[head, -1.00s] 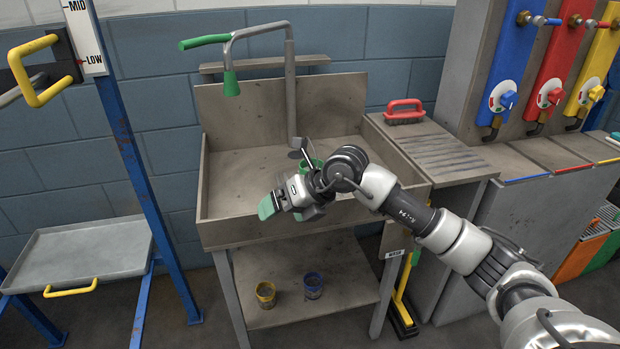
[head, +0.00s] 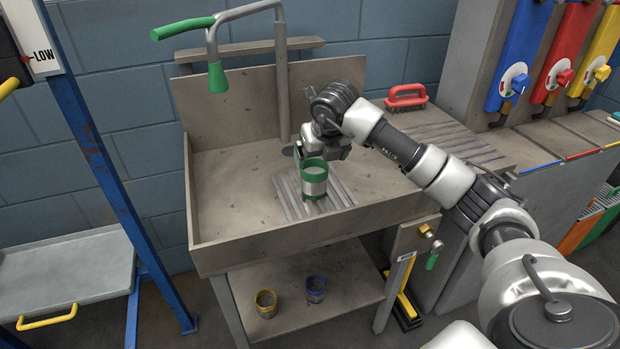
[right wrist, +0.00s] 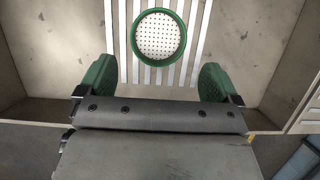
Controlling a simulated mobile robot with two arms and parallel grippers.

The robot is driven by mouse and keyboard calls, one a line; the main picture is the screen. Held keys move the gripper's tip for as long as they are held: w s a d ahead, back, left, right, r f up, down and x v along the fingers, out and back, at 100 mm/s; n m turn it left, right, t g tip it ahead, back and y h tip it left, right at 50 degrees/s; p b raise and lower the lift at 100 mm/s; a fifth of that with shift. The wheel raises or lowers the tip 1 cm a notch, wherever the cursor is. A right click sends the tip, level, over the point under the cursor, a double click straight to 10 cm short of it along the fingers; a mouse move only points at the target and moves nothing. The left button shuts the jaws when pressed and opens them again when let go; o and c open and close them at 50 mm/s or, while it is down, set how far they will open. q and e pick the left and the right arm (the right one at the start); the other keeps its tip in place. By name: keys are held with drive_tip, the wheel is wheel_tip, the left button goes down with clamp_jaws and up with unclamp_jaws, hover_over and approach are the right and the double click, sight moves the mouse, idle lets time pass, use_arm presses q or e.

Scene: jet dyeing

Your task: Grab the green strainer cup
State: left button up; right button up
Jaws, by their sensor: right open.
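The green strainer cup (head: 314,181) stands upright on a slatted rack (head: 342,190) in the sink. It has green bands at rim and base and a pale body. In the right wrist view the cup (right wrist: 158,37) shows its green rim and dotted pale inside, beyond and between the fingertips. My right gripper (head: 318,153) is just behind and above the cup in the head view. In the right wrist view the right gripper (right wrist: 155,85) has its two green fingers wide apart, with nothing between them. My left gripper is not in view.
The sink (head: 235,213) has raised walls and a faucet (head: 281,75) at the back. A red brush (head: 406,97) lies on the ribbed drainboard to the right. A yellow cup (head: 266,303) and a blue cup (head: 315,288) stand on the lower shelf.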

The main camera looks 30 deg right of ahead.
sight(314, 179)
drive_tip(key=x, duration=0.8)
drive_tip(key=shift+w+a, duration=0.1)
drive_tip(key=shift+w, duration=0.15)
drive_tip(key=c, duration=0.9)
drive_tip(key=shift+c, duration=0.6)
drive_tip(key=shift+r, duration=0.1)
